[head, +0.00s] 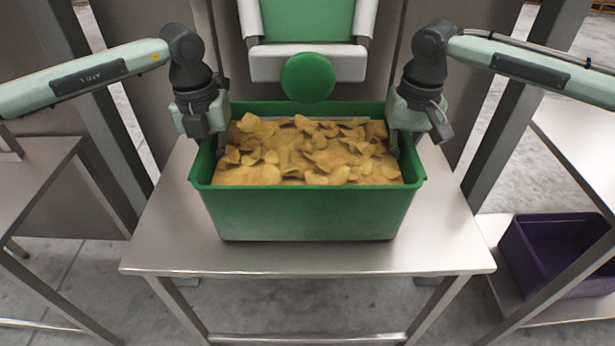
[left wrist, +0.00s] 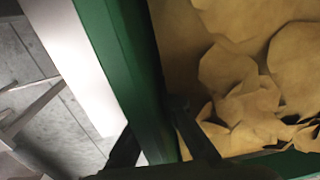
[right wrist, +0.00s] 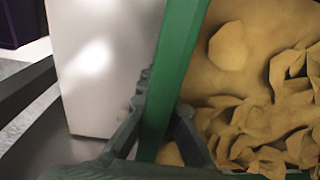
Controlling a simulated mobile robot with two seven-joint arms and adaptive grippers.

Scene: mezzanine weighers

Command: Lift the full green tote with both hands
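The green tote (head: 308,214), filled with yellow-brown chips (head: 300,152), sits level on the steel table (head: 160,245). My left gripper (head: 220,145) is at the tote's left wall, pointing down. In the left wrist view, its fingers lie on both sides of the wall (left wrist: 125,70) and appear to press on it. My right gripper (head: 394,145) is at the right wall in the same way. In the right wrist view, its fingers touch both faces of the wall (right wrist: 172,75). The inner fingertips are close to the chips.
A green and white machine with a round green part (head: 308,78) stands right behind the tote. A purple tote (head: 555,250) is low at the right. Steel tables stand left and right, with metal posts nearby. The table front is clear.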

